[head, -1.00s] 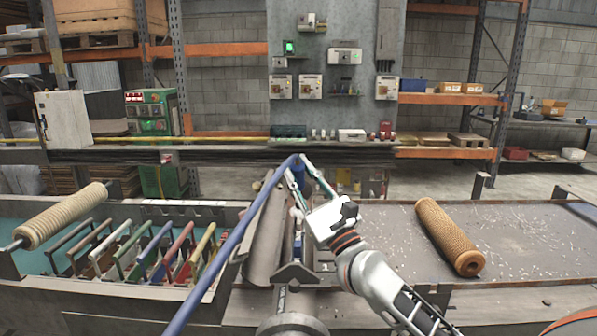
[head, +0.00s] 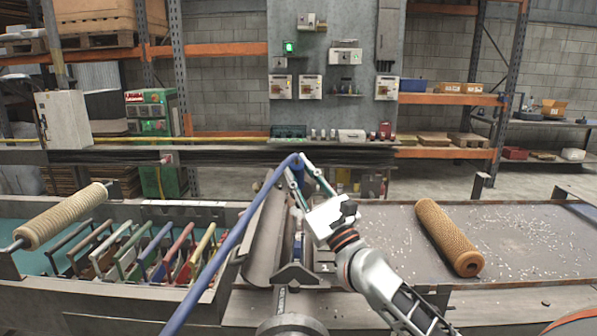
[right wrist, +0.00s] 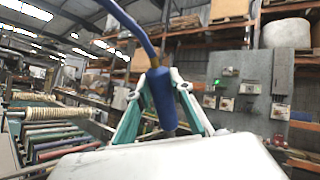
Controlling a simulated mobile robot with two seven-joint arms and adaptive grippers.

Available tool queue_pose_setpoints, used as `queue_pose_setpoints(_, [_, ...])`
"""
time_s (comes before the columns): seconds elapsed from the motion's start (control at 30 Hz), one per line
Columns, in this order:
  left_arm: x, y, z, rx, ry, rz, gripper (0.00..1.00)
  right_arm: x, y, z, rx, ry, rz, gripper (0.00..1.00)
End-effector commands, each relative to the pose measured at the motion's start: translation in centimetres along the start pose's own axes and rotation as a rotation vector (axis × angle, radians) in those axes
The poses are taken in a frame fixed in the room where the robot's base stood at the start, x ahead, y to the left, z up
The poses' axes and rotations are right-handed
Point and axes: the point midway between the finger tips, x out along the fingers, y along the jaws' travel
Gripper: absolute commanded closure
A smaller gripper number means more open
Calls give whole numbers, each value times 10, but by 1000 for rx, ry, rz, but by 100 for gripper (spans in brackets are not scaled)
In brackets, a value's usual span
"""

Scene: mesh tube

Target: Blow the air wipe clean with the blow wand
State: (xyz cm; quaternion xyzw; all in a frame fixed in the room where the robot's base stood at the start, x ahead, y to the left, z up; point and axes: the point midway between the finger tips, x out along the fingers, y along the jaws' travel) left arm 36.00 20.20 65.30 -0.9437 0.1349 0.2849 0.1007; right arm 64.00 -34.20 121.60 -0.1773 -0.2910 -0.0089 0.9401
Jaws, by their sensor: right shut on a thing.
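The blow wand (head: 298,180) is a blue handle with a thick blue hose (head: 230,245) that arches from its top down to the lower left. My right gripper (head: 298,172) is shut on the handle above the central trough. In the right wrist view the blue handle (right wrist: 161,98) stands nearly upright between the two fingers, with a thin darker end below. I cannot pick out the air wipe with certainty; a small blue and grey fitting (head: 298,246) sits in the trough below the wand, partly hidden by the gripper. My left gripper is not in view.
A grey trough (head: 266,235) runs front to back. To the left is a rack of coloured frames (head: 160,254) and a pale ribbed roll (head: 62,217). To the right, an orange mesh tube (head: 447,238) lies on a tray (head: 530,235) scattered with chips.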

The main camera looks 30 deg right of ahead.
Motion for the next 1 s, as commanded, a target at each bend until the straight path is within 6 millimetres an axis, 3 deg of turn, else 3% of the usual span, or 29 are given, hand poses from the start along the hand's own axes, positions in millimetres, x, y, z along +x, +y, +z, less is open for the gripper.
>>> queue_pose_setpoints(0.13, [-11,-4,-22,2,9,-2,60,29,-19,5,0,-1,-8,100])
queue_pose_setpoints(0.33, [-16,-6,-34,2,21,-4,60,45,-27,-1,2,-5,-4,100])
queue_pose_setpoints(0.8, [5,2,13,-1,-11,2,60,42,-25,-43,1,-3,-2,100])
queue_pose_setpoints(1.0, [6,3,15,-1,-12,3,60,44,-26,-47,1,-4,-2,100])
